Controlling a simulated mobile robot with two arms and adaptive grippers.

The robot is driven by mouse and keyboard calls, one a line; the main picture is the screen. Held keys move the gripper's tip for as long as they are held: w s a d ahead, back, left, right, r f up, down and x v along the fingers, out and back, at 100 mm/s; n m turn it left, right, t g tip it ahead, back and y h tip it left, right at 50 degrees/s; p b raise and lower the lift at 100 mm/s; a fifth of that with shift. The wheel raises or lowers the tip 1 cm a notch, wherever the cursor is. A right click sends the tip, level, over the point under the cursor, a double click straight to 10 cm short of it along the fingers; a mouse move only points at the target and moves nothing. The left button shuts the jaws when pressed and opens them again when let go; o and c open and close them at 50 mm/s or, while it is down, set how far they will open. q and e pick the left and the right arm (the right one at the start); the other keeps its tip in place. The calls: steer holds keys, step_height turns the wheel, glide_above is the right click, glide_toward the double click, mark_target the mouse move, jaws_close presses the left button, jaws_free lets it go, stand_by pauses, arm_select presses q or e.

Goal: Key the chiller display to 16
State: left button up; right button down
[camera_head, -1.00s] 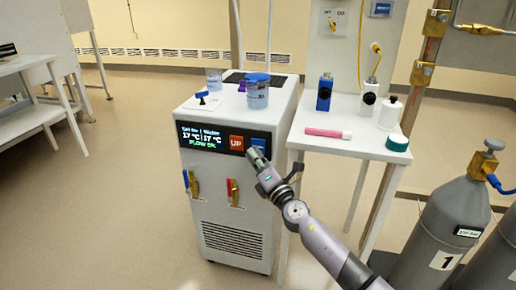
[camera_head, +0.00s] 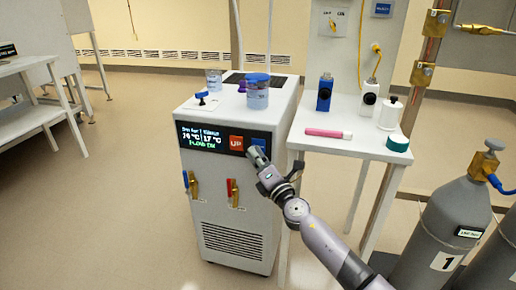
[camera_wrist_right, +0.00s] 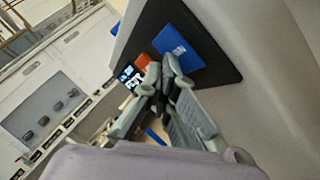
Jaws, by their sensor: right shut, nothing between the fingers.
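The chiller (camera_head: 232,185) is a white cabinet with a black panel on its upper front. Its display (camera_head: 203,137) shows two temperatures; the left one is blurred, perhaps 14 or 16 °C, and the right one looks like 17 °C. An orange UP button (camera_head: 236,143) and a blue button (camera_head: 259,139) sit right of the display. My right gripper (camera_head: 254,154) is shut and empty, its tips at the blue button's lower edge. In the right wrist view the shut fingertips (camera_wrist_right: 163,75) lie just beside the blue button (camera_wrist_right: 182,47); I cannot tell whether they touch it.
A blue-lidded jar (camera_head: 257,97) and a clear beaker (camera_head: 214,79) stand on the chiller's top. A white side table (camera_head: 340,148) at right holds bottles and a pink item. Gas cylinders (camera_head: 447,225) stand at lower right. The floor at left is clear.

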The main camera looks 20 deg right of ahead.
arm_select(q)
steer(key=shift+r, duration=0.1)
stand_by(0.3)
steer(key=shift+w+d+f+p, duration=0.15)
steer(key=shift+w+f+p, duration=0.05)
steer(key=shift+f+p, duration=0.25)
arm_select(e)
steer(key=shift+s+a, duration=0.4)
steer(key=shift+s, duration=0.2)
arm_select(q)
steer(key=shift+w+r, duration=0.1)
steer(key=shift+r, duration=0.05)
arm_select(e)
steer(key=shift+s+a, duration=0.1)
steer(key=shift+s, duration=0.05)
